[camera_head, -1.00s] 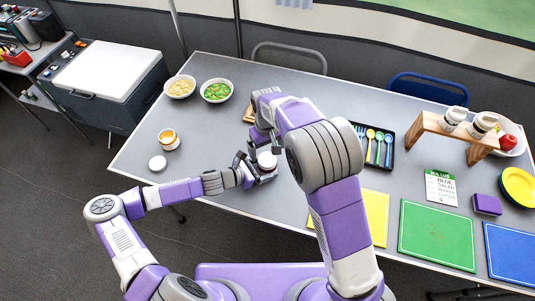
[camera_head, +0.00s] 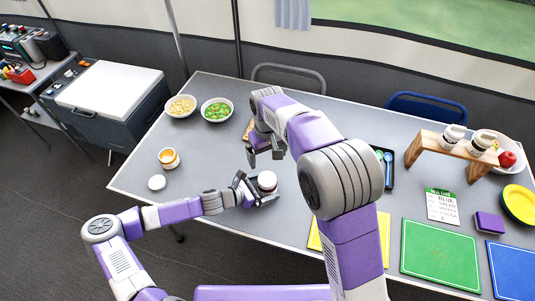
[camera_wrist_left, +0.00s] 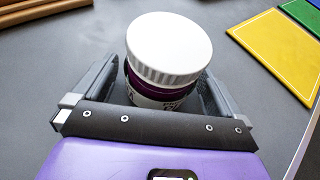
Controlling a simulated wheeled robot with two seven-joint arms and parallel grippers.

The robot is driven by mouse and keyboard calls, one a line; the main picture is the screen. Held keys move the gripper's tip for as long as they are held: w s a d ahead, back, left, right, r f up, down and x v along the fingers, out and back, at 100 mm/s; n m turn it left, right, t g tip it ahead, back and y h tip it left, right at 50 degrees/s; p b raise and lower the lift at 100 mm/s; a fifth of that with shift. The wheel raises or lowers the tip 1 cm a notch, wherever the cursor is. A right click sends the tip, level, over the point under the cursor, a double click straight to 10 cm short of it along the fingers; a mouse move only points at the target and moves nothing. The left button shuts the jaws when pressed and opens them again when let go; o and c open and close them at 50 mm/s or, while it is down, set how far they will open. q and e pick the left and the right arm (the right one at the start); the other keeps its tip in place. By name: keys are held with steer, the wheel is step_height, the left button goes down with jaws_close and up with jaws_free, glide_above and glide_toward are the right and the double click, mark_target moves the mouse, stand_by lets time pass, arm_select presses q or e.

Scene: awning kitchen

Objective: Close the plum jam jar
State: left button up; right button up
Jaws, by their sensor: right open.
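The plum jam jar (camera_head: 267,188) stands on the table in front of me, with a white lid (camera_head: 267,179) on its top. In the left wrist view the lid (camera_wrist_left: 168,45) covers the mouth, and a dark purple band of the jar (camera_wrist_left: 150,91) shows beneath it. I cannot tell how tightly it sits. My left gripper (camera_head: 257,192) has its fingers on both sides of the jar body, shut on it; the jar's lower part is hidden. My right gripper (camera_head: 265,156) is open and empty, above and beyond the jar.
An open jar with orange contents (camera_head: 168,158) and a loose white lid (camera_head: 157,183) are at the left. Two bowls (camera_head: 181,106) (camera_head: 217,110) stand behind. A yellow board (camera_head: 384,235) and a green board (camera_head: 440,254) lie right.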

mark_target(259, 189)
arm_select(q)
steer(key=shift+p+v, duration=1)
steer(key=shift+v, duration=2.8)
